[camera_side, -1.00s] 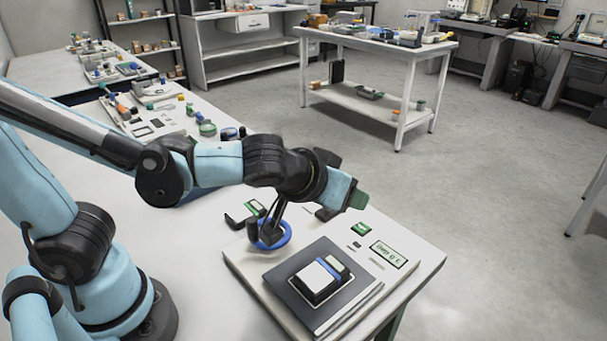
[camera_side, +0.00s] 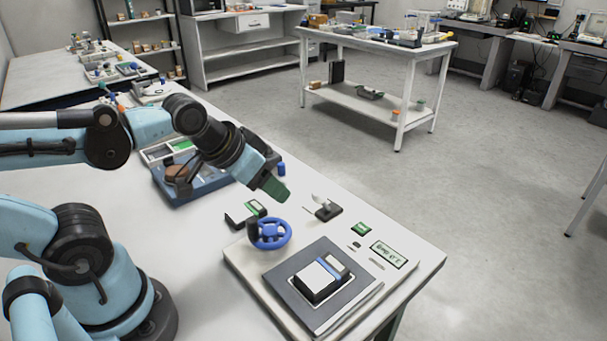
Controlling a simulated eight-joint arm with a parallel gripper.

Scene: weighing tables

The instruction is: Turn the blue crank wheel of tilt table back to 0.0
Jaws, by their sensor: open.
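The blue crank wheel (camera_side: 270,234) sits on the near table, at the left corner of the tilt table (camera_side: 262,285). Its rim and spokes show clearly, and a dark knob stands at its left side.
A black and white block (camera_side: 317,280) lies on the tilt table's dark plate. A blue tray (camera_side: 207,188) lies behind.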

